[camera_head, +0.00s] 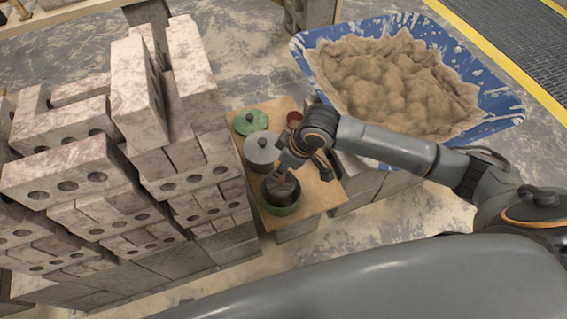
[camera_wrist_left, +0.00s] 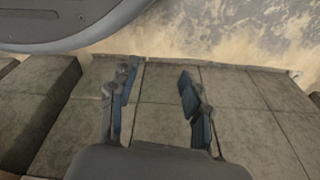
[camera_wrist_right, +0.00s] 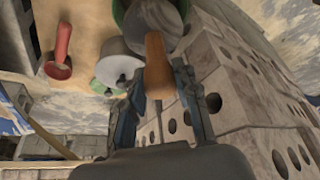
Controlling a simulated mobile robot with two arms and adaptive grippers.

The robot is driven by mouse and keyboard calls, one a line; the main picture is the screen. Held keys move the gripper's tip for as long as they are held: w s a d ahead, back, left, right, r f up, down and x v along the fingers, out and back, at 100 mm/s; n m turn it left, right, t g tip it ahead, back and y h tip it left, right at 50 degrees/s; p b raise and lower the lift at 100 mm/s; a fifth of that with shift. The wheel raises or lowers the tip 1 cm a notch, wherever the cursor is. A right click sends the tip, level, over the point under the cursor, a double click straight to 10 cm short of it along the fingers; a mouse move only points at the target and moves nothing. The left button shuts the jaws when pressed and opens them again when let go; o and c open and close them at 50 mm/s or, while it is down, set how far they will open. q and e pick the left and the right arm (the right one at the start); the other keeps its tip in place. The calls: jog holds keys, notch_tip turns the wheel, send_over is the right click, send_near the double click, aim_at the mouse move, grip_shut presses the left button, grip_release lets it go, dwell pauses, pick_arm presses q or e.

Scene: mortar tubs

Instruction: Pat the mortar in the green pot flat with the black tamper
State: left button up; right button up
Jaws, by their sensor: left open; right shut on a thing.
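The green pot (camera_head: 283,210) stands at the front of a wooden board; its green wall also shows at the top of the right wrist view (camera_wrist_right: 119,12). My right gripper (camera_head: 291,168) is above the pot, fingers down. In the right wrist view it is shut on the brown handle (camera_wrist_right: 155,62) of the tamper, whose dark grey head seems to lie at the pot's mouth. I cannot tell whether the head touches the mortar, which is mostly hidden. My left gripper (camera_wrist_left: 158,95) is open and empty above grey blocks; the head view does not show it.
A grey lidded pot (camera_head: 262,150), a green lid (camera_head: 250,121) and a red-handled thing (camera_wrist_right: 62,48) are close by on the board (camera_head: 325,197). Brick stacks (camera_head: 90,190) rise on the left. A blue tub (camera_head: 480,85) of mortar stands behind my right arm.

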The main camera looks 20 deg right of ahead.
notch_tip(320, 180, down, 3)
jog(key=b, duration=0.3)
jog(key=shift+r, duration=0.2)
jog(key=shift+p, duration=0.65)
pick_arm(q)
jog(key=w+r, duration=0.3)
jog(key=r, duration=0.2)
jog(key=shift+w+d+r+t, duration=0.2)
jog(key=shift+w+r+t, duration=0.1)
jog(key=shift+r, duration=0.1)
pick_arm(e)
jog(key=shift+f, duration=0.15)
